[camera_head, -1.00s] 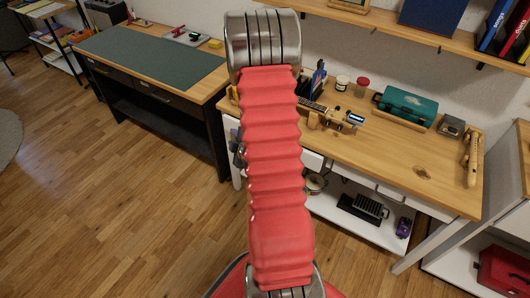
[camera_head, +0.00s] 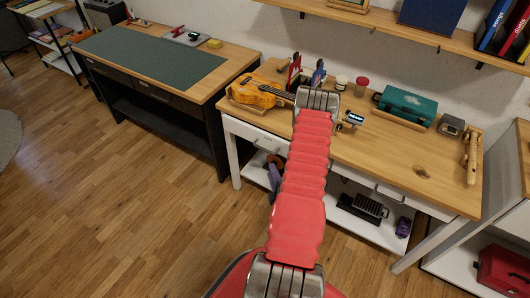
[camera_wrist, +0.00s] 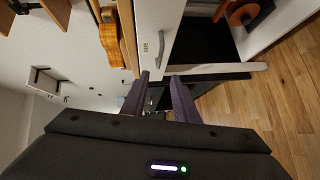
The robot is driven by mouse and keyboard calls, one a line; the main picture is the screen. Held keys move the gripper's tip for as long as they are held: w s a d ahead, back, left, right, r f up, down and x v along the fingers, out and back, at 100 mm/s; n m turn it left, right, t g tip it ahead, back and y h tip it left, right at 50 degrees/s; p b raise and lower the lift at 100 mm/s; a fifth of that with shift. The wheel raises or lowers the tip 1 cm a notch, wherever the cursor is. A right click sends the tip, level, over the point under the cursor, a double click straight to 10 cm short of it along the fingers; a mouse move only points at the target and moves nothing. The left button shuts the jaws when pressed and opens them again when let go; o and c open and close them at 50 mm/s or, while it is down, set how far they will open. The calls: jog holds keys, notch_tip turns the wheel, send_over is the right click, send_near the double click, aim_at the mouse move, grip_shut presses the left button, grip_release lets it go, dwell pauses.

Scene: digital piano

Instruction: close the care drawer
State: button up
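The care drawer has a white front (camera_wrist: 152,22) with a small label and a grey handle (camera_wrist: 161,48) in the wrist view, which is turned sideways. It is the left drawer (camera_head: 264,140) under the light wood bench in the head view, partly behind my arm. Its front looks close to the bench's front edge; I cannot tell whether a small gap is left. My gripper (camera_wrist: 159,82) has its two dark fingers apart with nothing between them, near the drawer front. Contact with the front cannot be told. In the head view my arm hides most of the gripper.
A yellow-orange ukulele (camera_head: 258,93) lies on the bench top (camera_head: 400,152), above the drawer. A teal case (camera_head: 405,106) stands farther right. Another drawer handle (camera_head: 388,191) is to the right. A lower shelf (camera_head: 370,224) holds a black item. The floor (camera_head: 130,210) at left is clear.

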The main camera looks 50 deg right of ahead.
dwell(0.4)
jog(key=x, duration=1.3)
jog(key=shift+w+d, duration=0.25)
jog(key=shift+c, duration=0.6)
grip_shut()
jog(key=shift+f, duration=0.1)
jog(key=shift+s+a+f, duration=0.1)
dwell(0.3)
